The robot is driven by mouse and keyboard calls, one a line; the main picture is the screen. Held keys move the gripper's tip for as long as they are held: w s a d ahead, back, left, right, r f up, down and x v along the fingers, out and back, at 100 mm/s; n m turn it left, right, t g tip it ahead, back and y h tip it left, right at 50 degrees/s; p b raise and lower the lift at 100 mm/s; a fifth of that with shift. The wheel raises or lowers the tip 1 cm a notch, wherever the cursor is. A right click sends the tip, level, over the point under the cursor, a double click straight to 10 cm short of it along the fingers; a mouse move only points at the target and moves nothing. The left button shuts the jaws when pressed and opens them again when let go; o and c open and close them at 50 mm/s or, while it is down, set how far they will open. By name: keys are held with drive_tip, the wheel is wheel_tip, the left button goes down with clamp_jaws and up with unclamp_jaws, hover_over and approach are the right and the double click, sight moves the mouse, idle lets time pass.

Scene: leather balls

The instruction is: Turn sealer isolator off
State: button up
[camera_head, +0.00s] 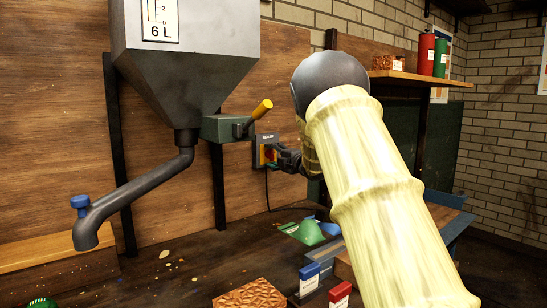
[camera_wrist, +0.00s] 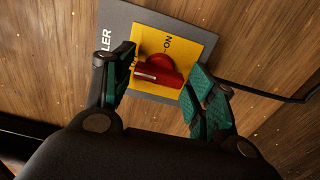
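The sealer isolator (camera_head: 266,148) is a small grey and yellow plate on the wooden wall panel in the head view. In the wrist view, its grey plate (camera_wrist: 125,20) shows the letters "LER" and its yellow face (camera_wrist: 198,42) shows "ON". Its red rotary knob (camera_wrist: 160,72) lies between the fingers; its grip runs roughly across the picture. A second word is mostly covered by the left finger. My gripper (camera_wrist: 162,76) is open, with green-padded fingers on either side of the knob and visible gaps beside it. In the head view my gripper (camera_head: 286,158) is partly hidden by my arm.
A grey hopper (camera_head: 185,75) with a curved spout and a yellow-handled lever (camera_head: 257,112) is left of the isolator. A black cable (camera_wrist: 262,92) leaves the plate.

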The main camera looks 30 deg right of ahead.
drive_tip(key=shift+o, duration=0.2)
drive_tip(key=shift+s, duration=0.15)
drive_tip(key=s+d, duration=0.1)
drive_tip(key=s, duration=1)
drive_tip(key=shift+s, duration=0.35)
